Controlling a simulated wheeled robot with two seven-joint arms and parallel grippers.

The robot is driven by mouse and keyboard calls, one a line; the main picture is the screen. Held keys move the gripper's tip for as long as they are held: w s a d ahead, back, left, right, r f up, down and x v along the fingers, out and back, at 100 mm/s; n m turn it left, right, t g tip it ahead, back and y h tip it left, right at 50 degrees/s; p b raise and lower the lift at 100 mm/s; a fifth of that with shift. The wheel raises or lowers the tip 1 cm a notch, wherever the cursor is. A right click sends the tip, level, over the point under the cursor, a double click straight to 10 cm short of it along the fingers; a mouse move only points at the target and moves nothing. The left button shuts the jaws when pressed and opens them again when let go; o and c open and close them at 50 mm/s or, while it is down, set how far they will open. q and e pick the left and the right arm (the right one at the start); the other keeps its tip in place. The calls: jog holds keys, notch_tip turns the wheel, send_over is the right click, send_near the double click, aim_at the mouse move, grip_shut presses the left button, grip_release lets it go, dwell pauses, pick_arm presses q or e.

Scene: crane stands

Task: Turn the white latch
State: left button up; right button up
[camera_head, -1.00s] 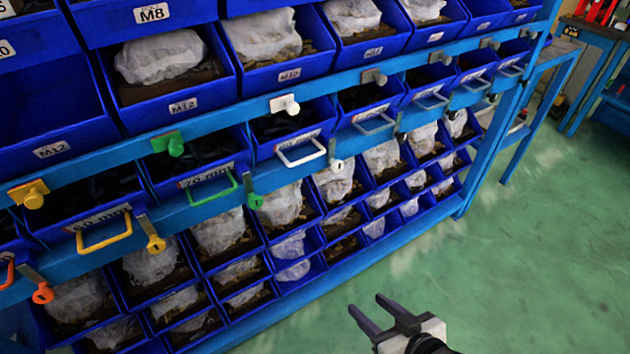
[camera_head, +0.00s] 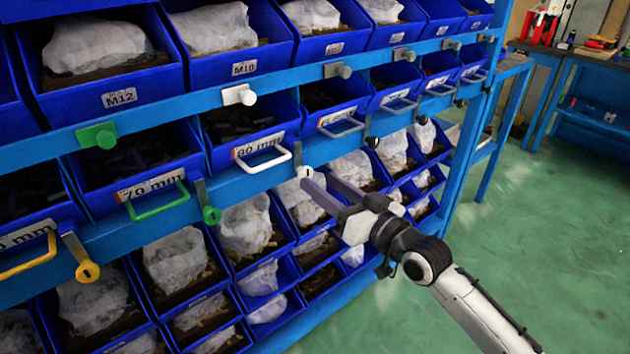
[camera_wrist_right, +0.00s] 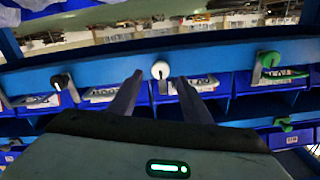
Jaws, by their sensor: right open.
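The white latch (camera_head: 305,172) is a small round knob on a plate, fixed to the blue rail below the white drawer handle. In the right wrist view the white latch (camera_wrist_right: 160,69) sits between the two fingertips or just beyond them; contact cannot be seen. My right gripper (camera_head: 317,180) is open and empty, its dark fingers pointing at the latch from the lower right. The right gripper also shows in the right wrist view (camera_wrist_right: 158,78). My left gripper is not in view.
A green latch (camera_head: 211,214) and a yellow latch (camera_head: 87,270) are on the same rail to the left, a black one (camera_head: 373,142) to the right. A white drawer handle (camera_head: 264,160) and a white upper knob (camera_head: 240,95) are nearby. The green floor (camera_head: 540,240) is clear.

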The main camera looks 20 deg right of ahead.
aim_at(308, 174)
jog(key=shift+x, duration=1.7)
jog(key=c, duration=1)
jog(key=shift+c, duration=0.2)
